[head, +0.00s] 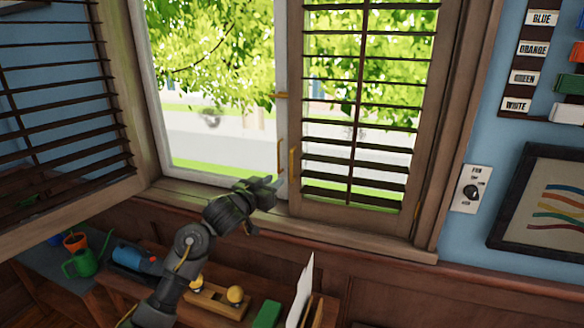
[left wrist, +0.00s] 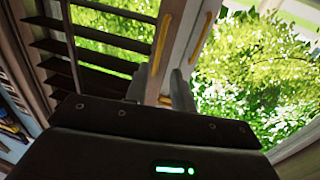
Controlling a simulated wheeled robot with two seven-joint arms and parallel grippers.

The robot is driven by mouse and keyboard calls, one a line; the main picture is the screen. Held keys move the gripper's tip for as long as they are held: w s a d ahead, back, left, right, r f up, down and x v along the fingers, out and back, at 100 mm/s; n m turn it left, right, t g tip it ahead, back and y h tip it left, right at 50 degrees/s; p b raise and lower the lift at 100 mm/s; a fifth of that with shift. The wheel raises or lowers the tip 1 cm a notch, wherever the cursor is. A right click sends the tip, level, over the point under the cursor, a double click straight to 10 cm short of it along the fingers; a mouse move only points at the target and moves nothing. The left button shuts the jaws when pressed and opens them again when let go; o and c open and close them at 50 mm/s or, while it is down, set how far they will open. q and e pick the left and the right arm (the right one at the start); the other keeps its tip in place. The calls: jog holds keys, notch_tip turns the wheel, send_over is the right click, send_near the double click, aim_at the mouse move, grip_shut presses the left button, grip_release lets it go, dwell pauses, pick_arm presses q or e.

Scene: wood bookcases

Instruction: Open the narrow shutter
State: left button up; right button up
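A narrow slatted wooden shutter (head: 296,60) stands closed over the right part of the window, with a thin brass handle (head: 292,163) low on its left stile. The shutter's dark slats also show in the left wrist view (left wrist: 105,62), with two yellow handles, one (left wrist: 162,42) beside the slats and another (left wrist: 202,38) nearer the bare glass. My left gripper (head: 275,184) is just below and left of the handle, in front of the sill. My right gripper is out of view.
A wider shutter (head: 130,130) stands swung open at the left. A bench below the sill holds a green watering can (head: 80,263), a blue tool (head: 130,257), a wooden plane (head: 215,300) and a green block (head: 267,314). A dial switch (head: 471,191) and framed picture (head: 550,210) hang right.

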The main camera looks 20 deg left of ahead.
aim_at(291, 162)
pick_arm(q)
jog(key=w+p, duration=0.1)
jog(key=w, duration=0.2)
jog(key=w+d+r+p, duration=0.1)
jog(key=w, duration=0.1)
jog(key=w+d+r, duration=0.1)
jog(key=w, duration=0.2)
jog(key=shift+w+d+r+p, duration=0.2)
jog(key=shift+w+r+p, duration=0.05)
jog(key=shift+w+p, duration=0.15)
jog(key=shift+x, duration=0.95)
grip_shut()
jog(key=shift+f, duration=0.1)
